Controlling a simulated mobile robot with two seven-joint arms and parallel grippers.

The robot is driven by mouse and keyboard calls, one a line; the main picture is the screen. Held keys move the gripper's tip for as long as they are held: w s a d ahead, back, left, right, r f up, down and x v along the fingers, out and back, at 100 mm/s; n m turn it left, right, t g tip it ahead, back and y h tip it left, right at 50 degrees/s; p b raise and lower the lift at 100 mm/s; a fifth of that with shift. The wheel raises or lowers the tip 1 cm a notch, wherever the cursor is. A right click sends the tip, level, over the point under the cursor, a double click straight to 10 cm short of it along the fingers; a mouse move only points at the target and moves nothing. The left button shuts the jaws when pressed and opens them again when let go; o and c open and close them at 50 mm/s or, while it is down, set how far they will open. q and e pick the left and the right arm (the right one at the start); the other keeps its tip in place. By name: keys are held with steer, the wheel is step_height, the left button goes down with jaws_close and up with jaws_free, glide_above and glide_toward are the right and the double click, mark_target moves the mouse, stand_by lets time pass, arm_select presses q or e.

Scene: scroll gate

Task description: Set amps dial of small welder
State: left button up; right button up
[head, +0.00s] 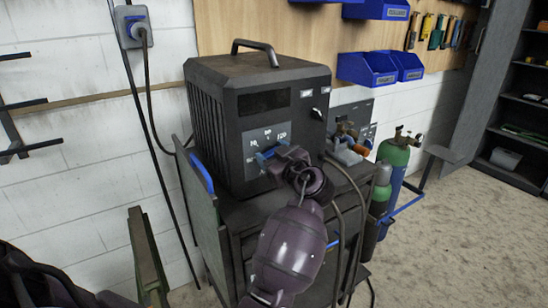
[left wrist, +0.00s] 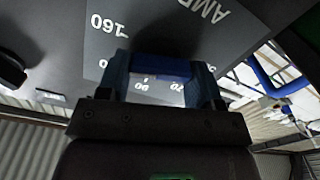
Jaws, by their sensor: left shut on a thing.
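The small welder (head: 255,110) is a dark box with a top handle, standing on a cart. The left gripper's fingers (left wrist: 162,85) stand on both sides of a blue part there. The dial's exact setting cannot be read. My right gripper is not in view.
A dark cart (head: 270,220) carries the welder, with cables hanging at its right. Green and blue gas cylinders (head: 393,160) stand to the right. A torch with an orange part (head: 360,150) lies beside the welder. Blue bins (head: 366,69) hang above. The floor at right is clear.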

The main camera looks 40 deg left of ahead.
arm_select(q)
steer(key=m, duration=0.5)
steer(key=shift+w+p, duration=0.1)
steer(key=shift+p, duration=0.25)
steer(key=shift+m, duration=0.3)
steer(key=o, duration=0.9)
steer(key=shift+d, duration=0.1)
